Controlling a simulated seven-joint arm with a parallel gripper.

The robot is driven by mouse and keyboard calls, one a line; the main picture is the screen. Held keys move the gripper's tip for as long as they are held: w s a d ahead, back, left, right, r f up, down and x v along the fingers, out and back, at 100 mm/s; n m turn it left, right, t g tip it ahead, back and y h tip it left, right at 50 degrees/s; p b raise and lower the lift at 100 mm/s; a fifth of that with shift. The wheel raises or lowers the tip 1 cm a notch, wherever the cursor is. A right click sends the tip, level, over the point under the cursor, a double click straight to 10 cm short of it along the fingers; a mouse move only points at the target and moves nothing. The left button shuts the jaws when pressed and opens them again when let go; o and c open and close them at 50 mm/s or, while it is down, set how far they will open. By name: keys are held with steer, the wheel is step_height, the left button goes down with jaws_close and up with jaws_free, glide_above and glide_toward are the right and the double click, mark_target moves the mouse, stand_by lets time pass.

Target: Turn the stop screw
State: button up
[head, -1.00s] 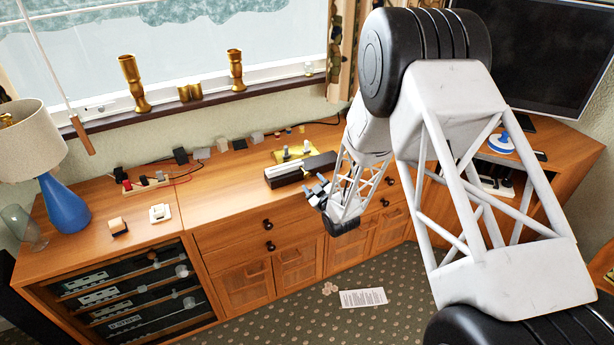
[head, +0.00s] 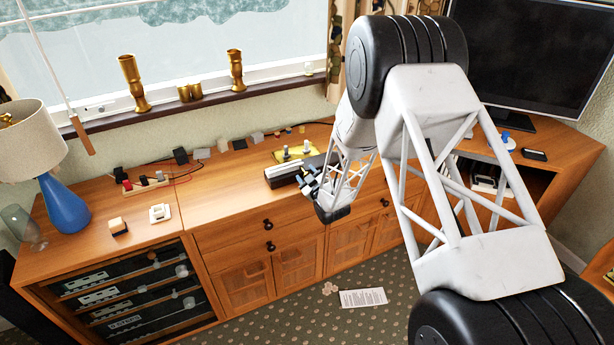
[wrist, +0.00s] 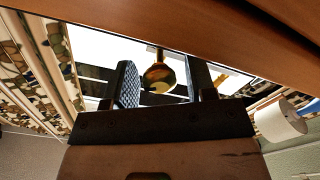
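A dark block with a silver top (head: 285,174) lies on the cabinet, with a brass plate (head: 280,156) carrying upright metal posts (head: 307,147) behind it. My gripper (head: 309,183) is at the block's front right, fingers toward it. In the wrist view, my gripper (wrist: 163,85) is open, its two dark fingers apart. A rounded brass knob (wrist: 160,76) on a thin stem shows between the fingers or just beyond them; contact cannot be told. I cannot tell for sure whether this knob is the stop screw. My arm and gripper hide part of the block in the head view.
The wooden cabinet top (head: 222,190) is clear left of the block. A small white switch (head: 160,213), a blue lamp (head: 65,204) and a terminal strip with red and black parts (head: 145,183) stand further left. A monitor (head: 540,60) stands at the right.

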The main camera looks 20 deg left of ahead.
steer(key=c, duration=0.7)
steer(key=shift+c, duration=0.2)
steer(key=shift+m, duration=0.3)
steer(key=m, duration=0.8)
steer(key=shift+m, duration=0.3)
steer(key=m, duration=0.6)
steer(key=shift+w+d, duration=0.1)
steer(key=m, duration=0.6)
steer(key=shift+f+m, duration=0.1)
steer(key=shift+m, duration=0.3)
